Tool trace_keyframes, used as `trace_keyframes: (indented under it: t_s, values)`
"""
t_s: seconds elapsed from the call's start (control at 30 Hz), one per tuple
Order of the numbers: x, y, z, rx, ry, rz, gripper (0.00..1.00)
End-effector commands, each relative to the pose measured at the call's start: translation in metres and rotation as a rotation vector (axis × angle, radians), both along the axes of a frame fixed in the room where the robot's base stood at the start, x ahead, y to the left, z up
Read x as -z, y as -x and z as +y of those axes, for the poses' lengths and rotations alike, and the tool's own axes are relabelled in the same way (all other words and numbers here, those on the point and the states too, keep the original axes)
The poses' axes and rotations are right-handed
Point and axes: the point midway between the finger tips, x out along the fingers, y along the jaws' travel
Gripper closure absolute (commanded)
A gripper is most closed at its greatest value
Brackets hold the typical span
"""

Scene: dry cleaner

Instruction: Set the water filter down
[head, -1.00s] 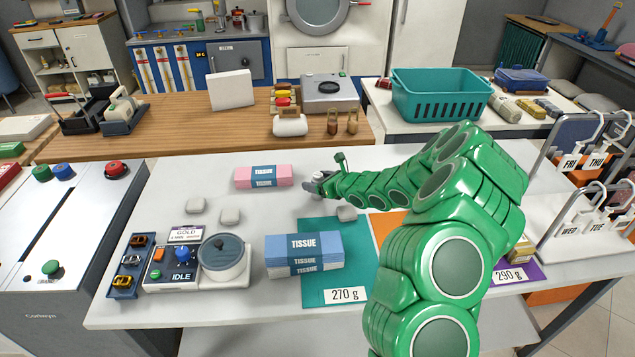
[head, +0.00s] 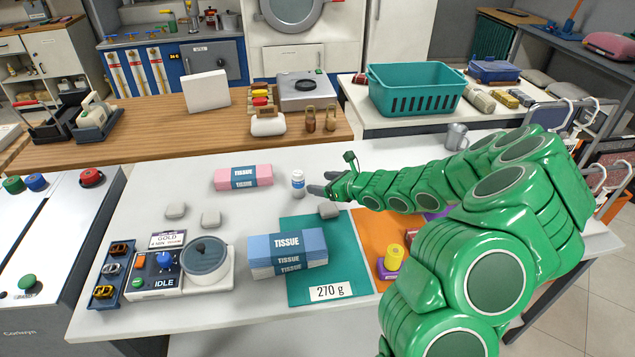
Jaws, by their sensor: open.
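A small white cylinder with a blue band (head: 298,184), which I take to be the water filter, stands upright on the white table (head: 150,218), right of the pink tissue pack (head: 243,177). My gripper (head: 318,188) is just right of it, open and empty, its dark fingers pointing left towards it. A small gap shows between the fingertips and the cylinder.
Blue tissue packs (head: 288,250) lie partly on the teal mat (head: 340,268) in front. Small grey blocks (head: 211,219) and a control box (head: 155,270) are at left. An orange mat (head: 372,238) with a yellow-topped item (head: 394,257) is at right.

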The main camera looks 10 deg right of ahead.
Motion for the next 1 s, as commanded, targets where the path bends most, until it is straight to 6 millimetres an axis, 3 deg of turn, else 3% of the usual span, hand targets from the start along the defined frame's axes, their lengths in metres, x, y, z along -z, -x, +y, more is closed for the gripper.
trace_keyframes:
  t_s: [0.33,0.53,0.8,1.0]
  values:
    - [-0.012,0.005,0.004,-0.026,0.012,-0.024,0.26]
    - [-0.068,0.022,0.048,-0.2,0.093,-0.17,0.26]
    - [-0.146,0.081,0.119,-0.527,0.249,-0.416,0.26]
    - [-0.179,0.142,0.158,-0.772,0.369,-0.562,0.26]
